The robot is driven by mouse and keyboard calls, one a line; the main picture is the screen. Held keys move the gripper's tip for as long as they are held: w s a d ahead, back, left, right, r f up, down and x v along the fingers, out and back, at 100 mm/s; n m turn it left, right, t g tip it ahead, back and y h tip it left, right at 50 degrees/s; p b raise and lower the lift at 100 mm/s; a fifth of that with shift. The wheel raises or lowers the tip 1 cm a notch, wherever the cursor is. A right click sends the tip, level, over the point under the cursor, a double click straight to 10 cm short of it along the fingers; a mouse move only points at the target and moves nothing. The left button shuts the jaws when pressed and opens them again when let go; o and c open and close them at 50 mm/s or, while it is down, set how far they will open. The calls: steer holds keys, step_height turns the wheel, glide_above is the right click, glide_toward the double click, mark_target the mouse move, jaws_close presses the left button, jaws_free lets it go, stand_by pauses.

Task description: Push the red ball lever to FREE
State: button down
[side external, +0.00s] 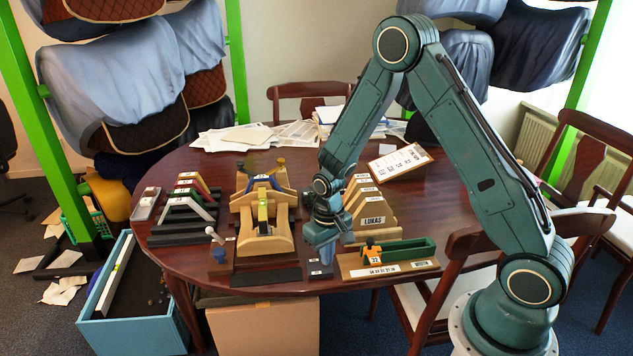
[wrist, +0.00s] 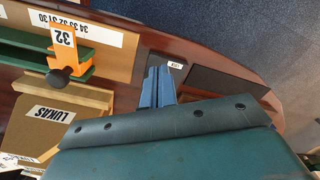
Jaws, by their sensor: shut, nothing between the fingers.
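I cannot make out a red ball or a FREE mark in either view. A small lever with a pale knob (side external: 209,231) stands at the left front of the wooden saddle stand (side external: 284,243), and other small knobs show at the stand's back. My gripper (side external: 327,256) is at the stand's right front, low over the table edge, its blue fingers shut and empty. In the wrist view the fingers (wrist: 158,72) point at a small white label (wrist: 175,65) beside a dark plate (wrist: 215,85). My wrist hides part of the area beside the stand.
An orange slider marked 32 (side external: 373,254) sits in a green rail (side external: 411,249) right of my gripper. A wooden rack marked LUKAS (side external: 373,219) stands behind it. Coloured arches (side external: 188,210) stand at the left, papers (side external: 240,137) lie at the back.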

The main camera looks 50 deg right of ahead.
steer(key=shift+r, duration=0.1)
step_height(320, 180, up, 7)
stand_by(1.1)
steer(key=s+a+r+n+t, duration=0.15)
steer(key=s+r, duration=0.25)
steer(key=r, duration=0.5)
steer(key=s+a+r+t, duration=0.1)
steer(key=s+r+t, duration=0.1)
steer(key=s+r, duration=0.45)
steer(key=s+a+r+n+t, duration=0.1)
steer(key=s+a+r+t, duration=0.1)
steer(key=s+r, duration=0.5)
steer(key=s, duration=0.3)
steer(key=shift+s+r, duration=0.2)
steer(key=shift+r, duration=0.05)
